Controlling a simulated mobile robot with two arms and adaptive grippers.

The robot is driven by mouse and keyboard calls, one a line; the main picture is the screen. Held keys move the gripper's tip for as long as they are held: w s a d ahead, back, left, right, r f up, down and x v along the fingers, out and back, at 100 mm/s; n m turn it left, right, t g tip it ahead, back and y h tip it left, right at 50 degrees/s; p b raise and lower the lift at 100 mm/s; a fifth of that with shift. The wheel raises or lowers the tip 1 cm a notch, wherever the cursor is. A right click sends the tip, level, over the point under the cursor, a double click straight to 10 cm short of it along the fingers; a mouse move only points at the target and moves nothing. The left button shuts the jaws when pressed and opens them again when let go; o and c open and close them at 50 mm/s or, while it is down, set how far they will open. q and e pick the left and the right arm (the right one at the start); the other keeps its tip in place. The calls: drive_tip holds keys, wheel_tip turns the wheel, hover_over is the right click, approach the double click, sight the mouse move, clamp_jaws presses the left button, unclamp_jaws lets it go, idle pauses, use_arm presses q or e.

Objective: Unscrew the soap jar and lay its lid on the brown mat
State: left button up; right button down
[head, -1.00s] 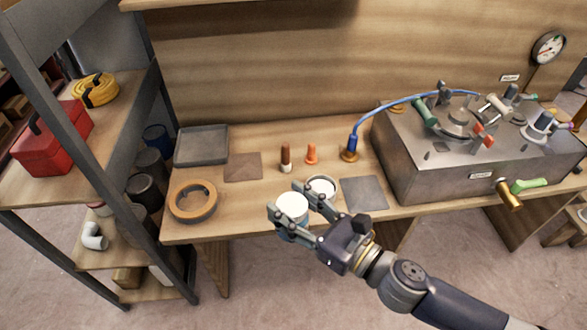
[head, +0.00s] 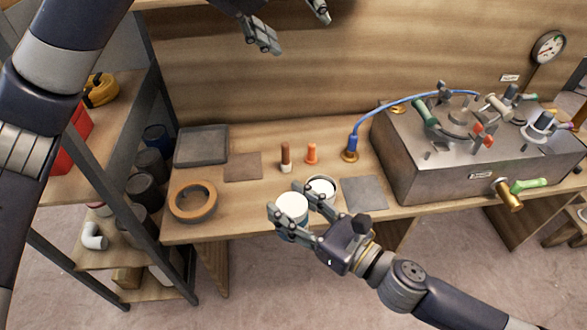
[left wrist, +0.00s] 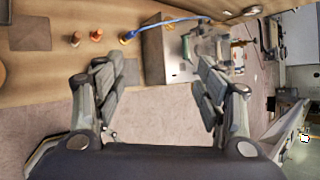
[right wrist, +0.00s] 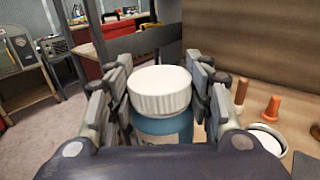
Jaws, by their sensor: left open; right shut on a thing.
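The soap jar has a ribbed white lid (head: 291,206) and a blue body (right wrist: 165,128). My right gripper (head: 287,202) is shut around the jar, holding it upright at the bench's front edge. In the right wrist view its fingers are on both sides of the jar, and the lid (right wrist: 160,90) is on top. My left gripper (head: 293,30) is open and empty, high above the back of the bench and apart from the jar. The brown mat (head: 242,166) lies flat and bare on the bench, left of the brown peg.
A grey tray (head: 202,145) and a tan ring (head: 193,202) lie at the left. A brown peg (head: 286,157), an orange peg (head: 312,153) and a white-rimmed round container (head: 321,188) stand mid-bench. A grey mat (head: 363,194) lies beside the metal box (head: 470,165).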

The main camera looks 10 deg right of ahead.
use_arm(q)
drive_tip(key=s+d+f+m+g+y, duration=0.1)
drive_tip(key=s+f+m+g+y, duration=0.15)
drive_tip(key=f, duration=0.35)
drive_tip(key=s+f+m+g+y, duration=0.1)
drive_tip(key=s+f+m, duration=0.1)
drive_tip(key=s+f, duration=0.25)
drive_tip(key=m+g+y, duration=0.2)
drive_tip(key=m+y, duration=0.2)
drive_tip(key=m, duration=0.1)
hover_over(293, 205)
drive_tip(key=shift+n, duration=0.25)
wheel_tip(293, 205, down, 9)
drive_tip(key=shift+w+d+r, duration=0.1)
drive_tip(key=shift+d+r, duration=0.05)
wheel_tip(293, 205, down, 7)
drive_tip(key=shift+r, duration=0.15)
drive_tip(key=shift+f, duration=0.7)
drive_tip(key=c, duration=1.1)
drive_tip(key=o, duration=1.2)
drive_tip(key=shift+r, duration=0.15)
